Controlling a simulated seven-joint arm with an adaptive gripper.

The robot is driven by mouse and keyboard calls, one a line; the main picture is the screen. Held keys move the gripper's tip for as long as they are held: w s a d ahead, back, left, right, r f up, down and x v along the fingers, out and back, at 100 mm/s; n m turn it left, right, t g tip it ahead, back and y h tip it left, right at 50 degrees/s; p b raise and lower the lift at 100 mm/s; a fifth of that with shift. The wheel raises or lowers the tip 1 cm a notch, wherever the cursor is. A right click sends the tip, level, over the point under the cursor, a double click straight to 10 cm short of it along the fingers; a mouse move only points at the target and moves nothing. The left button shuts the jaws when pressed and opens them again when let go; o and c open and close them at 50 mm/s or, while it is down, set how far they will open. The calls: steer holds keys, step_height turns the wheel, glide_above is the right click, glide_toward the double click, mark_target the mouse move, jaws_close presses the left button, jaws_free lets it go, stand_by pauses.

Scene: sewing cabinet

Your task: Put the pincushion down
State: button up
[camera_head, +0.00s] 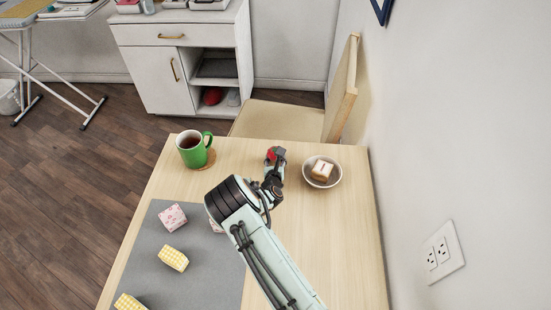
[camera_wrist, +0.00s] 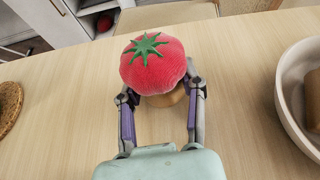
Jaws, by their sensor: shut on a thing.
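The pincushion (camera_wrist: 153,64) is a red, tomato-shaped cushion with a green star-shaped leaf top. In the wrist view it sits upright between the two fingers of my gripper (camera_wrist: 161,95), which is shut on it. A tan round base shows under it, and I cannot tell whether it touches the table. In the head view the pincushion (camera_head: 275,154) shows as a small red patch at the tip of my gripper (camera_head: 275,163), over the far part of the wooden table (camera_head: 325,235). My arm hides part of the table.
A white bowl (camera_head: 336,177) with a tan block in it stands right of my gripper. A green mug (camera_head: 192,152) stands left, by a woven coaster (camera_head: 210,159). Patterned blocks lie on the grey mat (camera_head: 195,290). A chair (camera_head: 285,120) stands beyond the far edge.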

steer(key=shift+f, duration=0.15)
steer(key=o, duration=1.3)
